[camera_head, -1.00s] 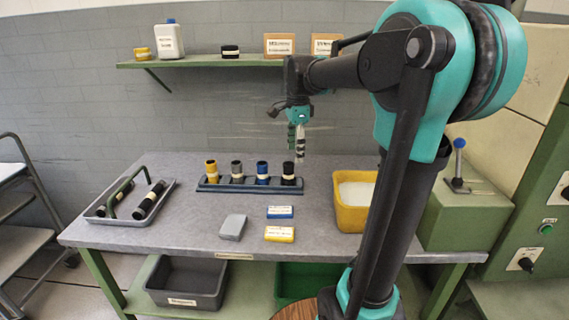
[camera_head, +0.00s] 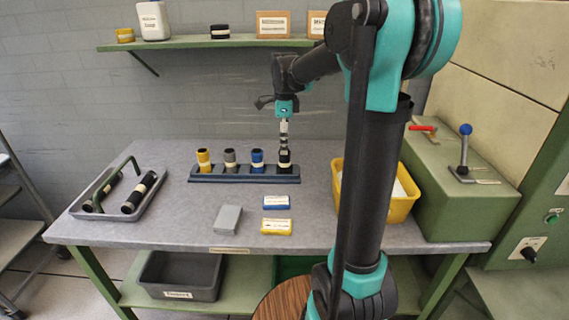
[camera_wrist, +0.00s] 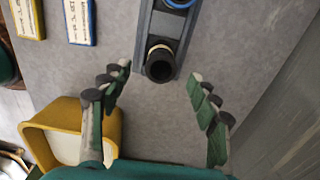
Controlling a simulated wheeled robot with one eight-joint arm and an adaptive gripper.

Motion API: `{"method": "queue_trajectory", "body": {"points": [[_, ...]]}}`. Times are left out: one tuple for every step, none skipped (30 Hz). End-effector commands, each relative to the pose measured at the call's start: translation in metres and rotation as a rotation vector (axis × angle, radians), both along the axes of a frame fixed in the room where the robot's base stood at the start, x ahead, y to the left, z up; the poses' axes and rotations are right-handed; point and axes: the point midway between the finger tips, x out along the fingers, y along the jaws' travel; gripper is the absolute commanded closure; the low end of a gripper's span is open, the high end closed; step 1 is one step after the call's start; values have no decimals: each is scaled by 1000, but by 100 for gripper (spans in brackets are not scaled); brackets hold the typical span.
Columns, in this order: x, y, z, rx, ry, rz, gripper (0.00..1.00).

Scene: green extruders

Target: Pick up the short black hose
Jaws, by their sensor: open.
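The short black hose (camera_head: 285,159) stands upright at the right end of a dark rack (camera_head: 245,179), with a pale band around it. In the wrist view I look down into its open top (camera_wrist: 159,65). My gripper (camera_head: 284,137) points down just above this hose. In the wrist view the fingers of my gripper (camera_wrist: 160,77) are spread wide, one on each side of the hose, with clear gaps and nothing held. I cannot tell exactly how high the fingertips are above the hose.
Yellow (camera_head: 204,160), grey (camera_head: 230,159) and blue (camera_head: 257,160) hoses stand in the same rack. A tray (camera_head: 160,199) with black hoses is at left. A yellow bin (camera_head: 400,211) is at right. A grey block (camera_head: 229,218) and two labelled blocks lie in front.

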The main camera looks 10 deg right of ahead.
Motion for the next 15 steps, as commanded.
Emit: {"method": "queue_trajectory", "body": {"points": [[0, 0, -5, 0, 0, 0, 39], [0, 0, -7, 0, 0, 0, 39], [0, 0, -9, 0, 0, 0, 39], [0, 0, -11, 0, 0, 0, 39], [0, 0, -12, 0, 0, 0, 39], [0, 0, -14, 0, 0, 0, 39], [0, 0, -16, 0, 0, 0, 39], [1, 0, -19, 0, 0, 0, 39], [1, -1, -25, 0, 0, 0, 39], [1, -1, -29, 0, 0, 0, 39], [2, -1, -34, 0, 0, 0, 39], [2, -1, -40, 0, 0, 0, 39], [2, -2, -44, 0, 0, 0, 39], [2, -1, -49, 0, 0, 1, 39], [2, -1, -53, 0, 0, 1, 39]]}}
